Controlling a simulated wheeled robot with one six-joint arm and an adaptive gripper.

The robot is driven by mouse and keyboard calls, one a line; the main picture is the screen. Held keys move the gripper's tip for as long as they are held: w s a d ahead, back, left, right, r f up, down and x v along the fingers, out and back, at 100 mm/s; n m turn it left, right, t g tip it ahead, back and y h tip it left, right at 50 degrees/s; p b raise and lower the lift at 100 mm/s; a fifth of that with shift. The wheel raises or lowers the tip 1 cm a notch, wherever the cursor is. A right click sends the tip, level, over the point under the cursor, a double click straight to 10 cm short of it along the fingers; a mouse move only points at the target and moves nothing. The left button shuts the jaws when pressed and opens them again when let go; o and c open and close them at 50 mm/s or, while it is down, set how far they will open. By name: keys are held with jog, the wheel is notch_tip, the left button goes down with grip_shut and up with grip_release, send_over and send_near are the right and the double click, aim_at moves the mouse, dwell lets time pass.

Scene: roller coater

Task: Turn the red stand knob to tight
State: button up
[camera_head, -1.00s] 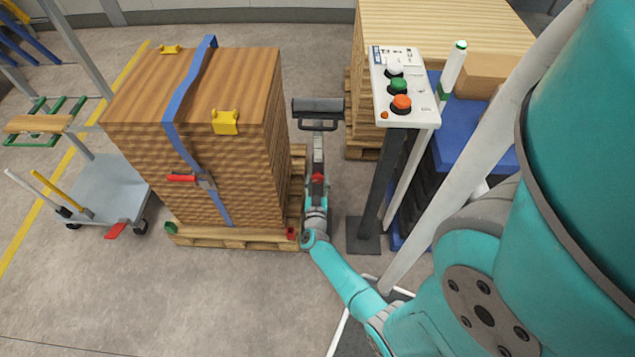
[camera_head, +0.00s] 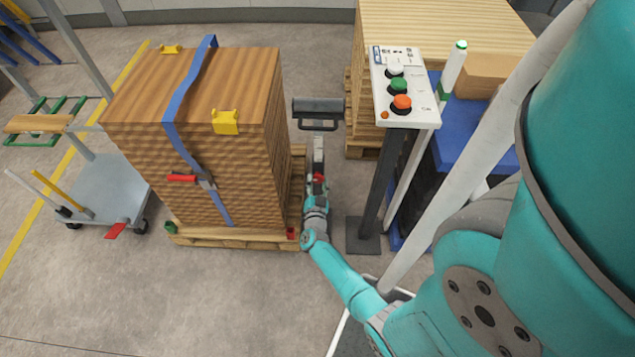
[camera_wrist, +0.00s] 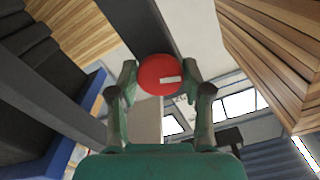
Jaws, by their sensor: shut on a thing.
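The red stand knob (camera_wrist: 160,75) is round with a short white mark on its face. In the wrist view the mark lies almost level, tilted slightly, right of and below the knob's middle. My gripper (camera_wrist: 160,80) is shut on the knob, with one finger at its left side and one at its right. In the head view the red knob (camera_head: 319,178) is a small patch on the dark upright stand (camera_head: 318,150), partly hidden by my gripper (camera_head: 318,184).
A strapped wooden stack (camera_head: 245,170) on a pallet stands close on the left of my arm. A button panel (camera_head: 405,90) on a dark post (camera_head: 383,190) stands close on the right. Bare floor (camera_head: 220,295) lies in front of the pallet.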

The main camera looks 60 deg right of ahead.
jog(key=m, duration=1.4)
jog(key=shift+r, duration=0.1)
jog(key=shift+m, duration=0.3)
jog(key=o, duration=1.1)
jog(key=shift+o, duration=0.2)
jog(key=v, duration=1.2)
